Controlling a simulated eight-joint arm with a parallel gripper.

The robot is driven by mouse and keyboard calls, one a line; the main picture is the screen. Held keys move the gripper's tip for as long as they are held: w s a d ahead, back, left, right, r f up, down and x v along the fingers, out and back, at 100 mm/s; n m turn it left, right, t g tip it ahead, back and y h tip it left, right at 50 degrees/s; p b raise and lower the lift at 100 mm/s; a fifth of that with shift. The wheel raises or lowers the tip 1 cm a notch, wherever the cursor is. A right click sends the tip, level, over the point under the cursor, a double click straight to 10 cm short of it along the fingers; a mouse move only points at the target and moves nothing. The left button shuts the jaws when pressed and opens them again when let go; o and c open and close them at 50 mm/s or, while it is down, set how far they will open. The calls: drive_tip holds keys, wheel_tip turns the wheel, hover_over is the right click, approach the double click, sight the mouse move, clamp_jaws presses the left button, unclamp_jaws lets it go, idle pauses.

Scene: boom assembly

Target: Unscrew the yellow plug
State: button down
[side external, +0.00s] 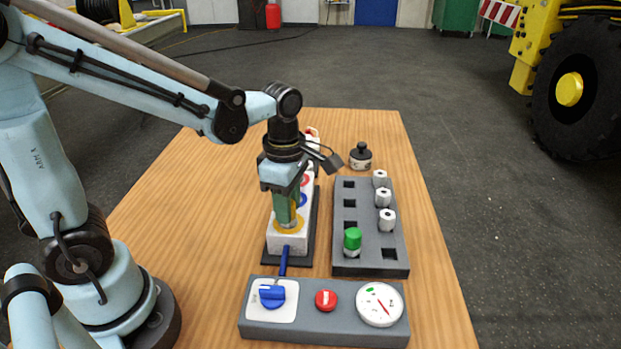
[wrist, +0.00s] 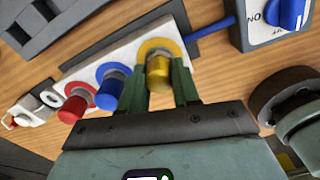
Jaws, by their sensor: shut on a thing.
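The yellow plug (wrist: 158,75) sits in a yellow ring on the white block (wrist: 203,50). In the wrist view my gripper (wrist: 159,85) has one green finger on each side of the plug, shut on it. In the side external view my gripper (side external: 288,216) points down over the near end of the white block (side external: 289,243), and its fingers mostly hide the plug. A blue plug (wrist: 109,88) and a red plug (wrist: 75,104) stand beside it in the same row.
A grey rack (side external: 365,262) with square holes stands to the right, holding a green-capped piece (side external: 352,239) and several white ones. A control panel (side external: 345,327) with a blue knob (side external: 272,297), red button (side external: 326,300) and gauge (side external: 379,304) lies in front. A black-lidded jar (side external: 360,156) stands behind.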

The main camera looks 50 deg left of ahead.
drive_tip(key=n, duration=0.4)
drive_tip(key=shift+n, duration=0.4)
drive_tip(key=n, duration=0.4)
drive_tip(key=c, duration=0.9)
unclamp_jaws()
drive_tip(key=m, duration=0.5)
drive_tip(key=shift+m, duration=0.4)
drive_tip(key=m, duration=0.6)
